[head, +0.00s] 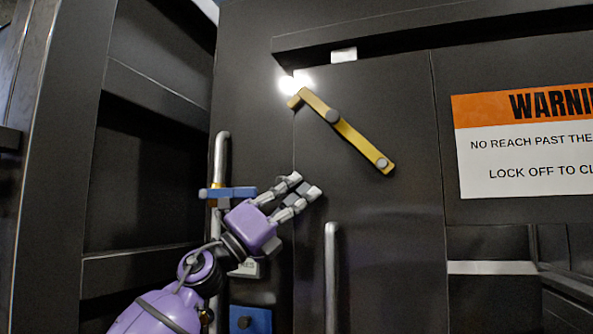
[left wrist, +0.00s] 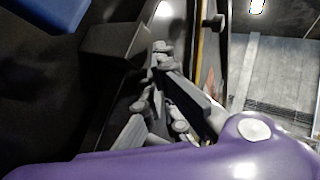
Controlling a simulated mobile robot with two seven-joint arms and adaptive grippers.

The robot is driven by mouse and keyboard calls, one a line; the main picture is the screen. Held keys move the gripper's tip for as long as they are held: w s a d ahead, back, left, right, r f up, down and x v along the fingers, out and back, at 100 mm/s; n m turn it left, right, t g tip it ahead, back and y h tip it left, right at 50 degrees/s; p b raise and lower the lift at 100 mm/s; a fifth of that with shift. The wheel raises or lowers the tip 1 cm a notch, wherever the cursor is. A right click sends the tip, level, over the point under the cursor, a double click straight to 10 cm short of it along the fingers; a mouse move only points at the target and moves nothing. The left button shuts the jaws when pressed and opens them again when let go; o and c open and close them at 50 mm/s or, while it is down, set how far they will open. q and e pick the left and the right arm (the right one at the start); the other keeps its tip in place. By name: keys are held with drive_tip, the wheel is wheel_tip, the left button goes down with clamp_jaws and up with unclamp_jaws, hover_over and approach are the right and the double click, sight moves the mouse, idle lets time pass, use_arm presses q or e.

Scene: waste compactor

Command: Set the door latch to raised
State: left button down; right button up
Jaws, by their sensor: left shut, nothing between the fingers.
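The door latch (head: 357,140) is a yellow bar on the dark door panel in the head view. It slants from its upper left end down to its lower right end, with a round grey boss near its upper part and a grey knob at its lower end. My purple left gripper (head: 304,185) is below and left of the latch, apart from it in the picture. Its grey fingers are shut and empty. The fingers also show in the left wrist view (left wrist: 162,52), beside a dark surface. My right gripper is in neither view.
A vertical grey door handle (head: 331,275) stands below the latch. A blue bracket on a vertical pipe (head: 220,160) is left of my gripper. A warning sign (head: 525,145) is at the right. A ledge (head: 430,30) juts out above the latch.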

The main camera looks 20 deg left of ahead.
sight(296, 217)
use_arm(q)
drive_tip(key=shift+f, duration=0.15)
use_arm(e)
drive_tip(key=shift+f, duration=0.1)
use_arm(q)
drive_tip(key=shift+w+a+f+b, duration=0.15)
drive_tip(key=shift+f+b, duration=0.25)
drive_tip(key=shift+f, duration=0.75)
drive_tip(key=shift+s+a+f+b, duration=0.1)
drive_tip(key=shift+f+b, duration=0.25)
drive_tip(key=shift+f, duration=1.05)
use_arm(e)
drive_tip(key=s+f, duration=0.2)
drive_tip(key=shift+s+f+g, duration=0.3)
use_arm(q)
drive_tip(key=shift+r, duration=0.1)
